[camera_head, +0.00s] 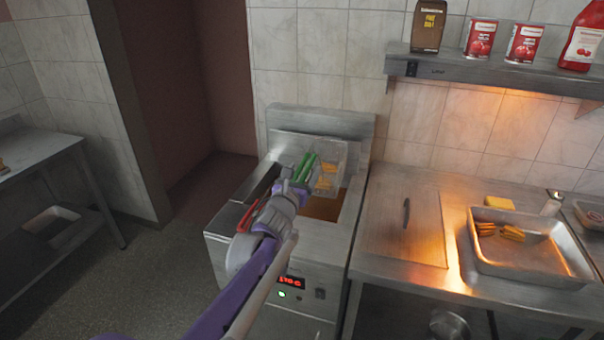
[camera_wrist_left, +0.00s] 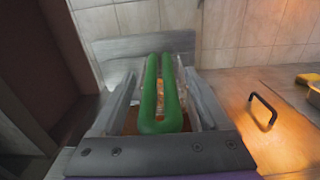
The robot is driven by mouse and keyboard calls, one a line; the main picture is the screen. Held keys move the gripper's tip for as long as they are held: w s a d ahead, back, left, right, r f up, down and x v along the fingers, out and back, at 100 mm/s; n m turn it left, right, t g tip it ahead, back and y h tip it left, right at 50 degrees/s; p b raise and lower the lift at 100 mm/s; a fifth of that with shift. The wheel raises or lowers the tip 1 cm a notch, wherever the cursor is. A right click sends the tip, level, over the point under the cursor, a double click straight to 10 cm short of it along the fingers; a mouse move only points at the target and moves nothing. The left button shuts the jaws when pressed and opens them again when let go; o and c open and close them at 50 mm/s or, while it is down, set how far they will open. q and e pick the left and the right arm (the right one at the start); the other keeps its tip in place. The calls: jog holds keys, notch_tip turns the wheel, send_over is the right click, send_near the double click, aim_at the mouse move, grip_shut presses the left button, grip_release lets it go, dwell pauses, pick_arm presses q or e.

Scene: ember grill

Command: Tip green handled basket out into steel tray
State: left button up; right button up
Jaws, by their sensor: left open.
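The green handled basket is a wire mesh basket (camera_head: 329,160) at the back of the fryer, with yellow-orange pieces of food in it. Its green handle (camera_head: 307,164) points toward me. In the left wrist view the green loop handle (camera_wrist_left: 161,122) lies between the fingers of my left gripper (camera_wrist_left: 160,92), which is open. In the head view my left gripper (camera_head: 297,182) is at the handle, and its wrist hides part of it. The steel tray (camera_head: 487,268) lies on the counter at the right, with several golden pieces in it. My right gripper is not in view.
The fryer (camera_head: 272,255) has an oil well (camera_head: 322,208) and a red handle (camera_head: 246,214) at its left. A flat lid with a black handle (camera_head: 406,213) covers the counter between fryer and tray. A yellow block (camera_head: 499,203) lies behind the tray. A shelf (camera_head: 500,78) holds cans and bottles.

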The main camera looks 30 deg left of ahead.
pick_arm(q)
grip_shut()
dwell(0.7)
jog(key=shift+r, duration=0.15)
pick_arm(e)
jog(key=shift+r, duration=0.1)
pick_arm(q)
notch_tip(320, 180, up, 5)
jog(key=p, duration=0.2)
jog(key=shift+f+p, duration=0.2)
jog(key=shift+p, duration=0.2)
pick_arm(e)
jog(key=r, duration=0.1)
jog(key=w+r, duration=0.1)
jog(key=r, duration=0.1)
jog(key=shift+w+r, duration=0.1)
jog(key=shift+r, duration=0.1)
pick_arm(q)
jog(key=shift+s, duration=0.15)
jog(key=v, duration=0.4)
jog(key=shift+s+d, duration=0.1)
jog(key=shift+s, duration=0.2)
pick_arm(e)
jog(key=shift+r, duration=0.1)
pick_arm(q)
jog(key=shift+d+f, duration=0.1)
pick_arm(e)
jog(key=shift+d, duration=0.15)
